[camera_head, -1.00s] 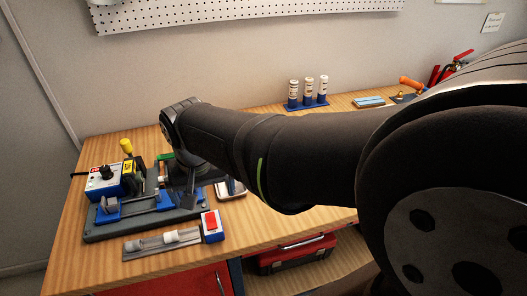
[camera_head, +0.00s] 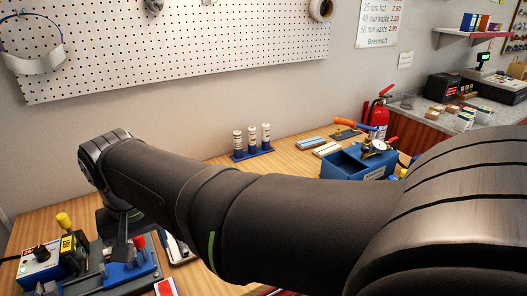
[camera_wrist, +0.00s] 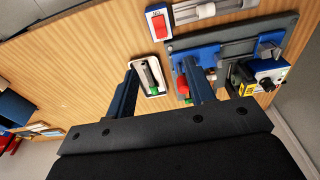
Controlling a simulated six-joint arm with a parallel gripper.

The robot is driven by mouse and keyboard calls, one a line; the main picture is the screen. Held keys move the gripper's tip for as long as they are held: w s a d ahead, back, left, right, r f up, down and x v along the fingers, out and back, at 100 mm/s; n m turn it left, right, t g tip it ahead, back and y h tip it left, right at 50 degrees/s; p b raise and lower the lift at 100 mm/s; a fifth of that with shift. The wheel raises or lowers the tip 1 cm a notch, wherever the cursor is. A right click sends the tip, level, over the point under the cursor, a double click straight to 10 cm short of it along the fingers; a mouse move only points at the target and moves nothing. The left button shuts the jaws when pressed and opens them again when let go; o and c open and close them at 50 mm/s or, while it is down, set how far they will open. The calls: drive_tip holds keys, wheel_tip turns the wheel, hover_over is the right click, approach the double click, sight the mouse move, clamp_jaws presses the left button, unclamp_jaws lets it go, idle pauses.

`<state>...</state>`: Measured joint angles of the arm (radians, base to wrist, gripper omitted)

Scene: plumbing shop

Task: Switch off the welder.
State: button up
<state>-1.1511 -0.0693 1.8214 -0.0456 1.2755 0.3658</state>
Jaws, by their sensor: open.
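The welder is a grey base with blue clamps (camera_head: 128,272) and a control box with a black knob (camera_head: 40,262), at the lower left of the head view. In the wrist view its base (camera_wrist: 286,28) and control box (camera_wrist: 262,78) are at the upper right. The switch lies beyond the fingertips, not touched.
A white tray with a green-tipped item (camera_wrist: 150,77) shows between the fingers. Several bottles in a blue rack (camera_head: 252,141) and a blue crate (camera_head: 350,166) stand farther along the bench. The middle bench is mostly hidden behind my arm.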

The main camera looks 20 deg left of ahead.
drive_tip(key=shift+f+n, duration=0.15)
drive_tip(key=shift+n, duration=0.45)
drive_tip(key=c, duration=0.7)
drive_tip(key=shift+w+a+f+n, duration=0.1)
drive_tip(key=shift+n, duration=0.6)
clamp_jaws()
drive_tip(key=shift+w+a+f+n, duration=0.2)
drive_tip(key=shift+f+n, duration=0.2)
drive_tip(key=shift+n, duration=2.15)
drive_tip(key=shift+w+a+f+n, duration=0.15)
drive_tip(key=shift+f+n, duration=0.2)
drive_tip(key=shift+n, duration=2.15)
drive_tip(key=shift+w+a+f+n, duration=0.15)
drive_tip(key=shift+f+n, duration=0.25)
drive_tip(key=shift+n, duration=2.15)
